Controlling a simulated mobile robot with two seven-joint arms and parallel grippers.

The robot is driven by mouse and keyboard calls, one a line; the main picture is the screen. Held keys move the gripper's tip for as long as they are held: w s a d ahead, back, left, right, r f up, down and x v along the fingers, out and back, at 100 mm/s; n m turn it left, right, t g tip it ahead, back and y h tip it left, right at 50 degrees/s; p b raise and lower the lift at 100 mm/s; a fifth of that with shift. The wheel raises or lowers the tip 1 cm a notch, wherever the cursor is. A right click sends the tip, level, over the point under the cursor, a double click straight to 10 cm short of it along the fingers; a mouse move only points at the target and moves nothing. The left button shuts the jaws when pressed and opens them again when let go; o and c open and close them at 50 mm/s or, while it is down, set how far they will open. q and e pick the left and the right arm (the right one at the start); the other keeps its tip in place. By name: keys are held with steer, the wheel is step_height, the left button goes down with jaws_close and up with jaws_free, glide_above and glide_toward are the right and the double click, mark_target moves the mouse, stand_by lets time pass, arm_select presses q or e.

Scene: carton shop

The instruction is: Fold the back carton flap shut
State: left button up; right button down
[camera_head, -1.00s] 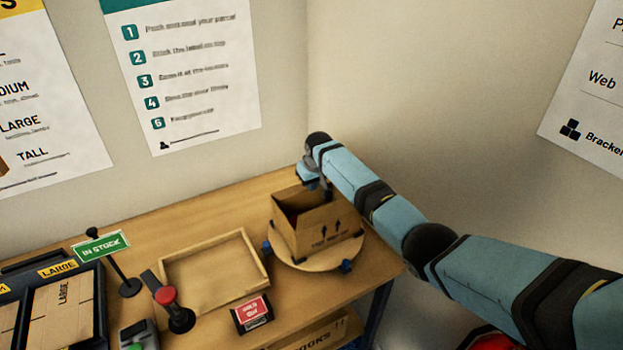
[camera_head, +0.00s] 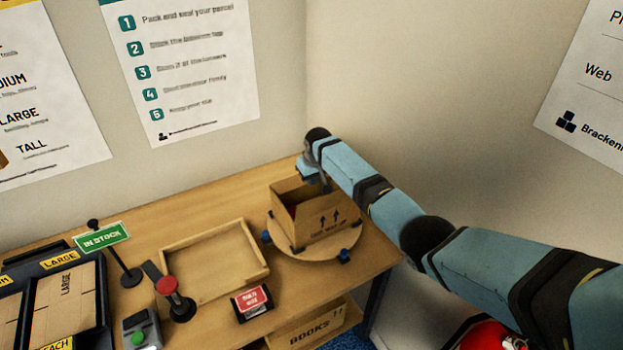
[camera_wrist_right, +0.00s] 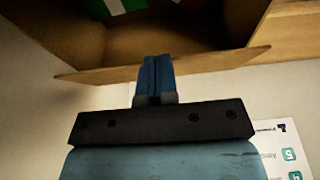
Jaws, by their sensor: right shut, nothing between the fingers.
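The brown carton (camera_head: 322,222) stands upright on a round wooden turntable (camera_head: 343,248), with its top open and a dark inside showing. My right gripper (camera_head: 323,184) is at the carton's back right top edge, partly hidden behind its own arm. In the right wrist view the shut blue fingers (camera_wrist_right: 156,66) overlap the outer edge of the back flap (camera_wrist_right: 215,62); I cannot tell whether they touch it. The flap stands out from the carton, not closed over it. Green and white items (camera_wrist_right: 122,5) show inside. My left gripper is not in view.
An empty wooden tray (camera_head: 192,295) lies left of the turntable. A red-topped post (camera_head: 167,287), a red sign block (camera_head: 252,300) and an IN STOCK sign (camera_head: 101,238) stand nearby. Walls close in behind and to the right of the bench (camera_head: 160,222).

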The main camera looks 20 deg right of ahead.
steer(key=shift+w+a+r+b, duration=0.1)
steer(key=shift+w+b, duration=0.55)
steer(key=shift+w, duration=0.05)
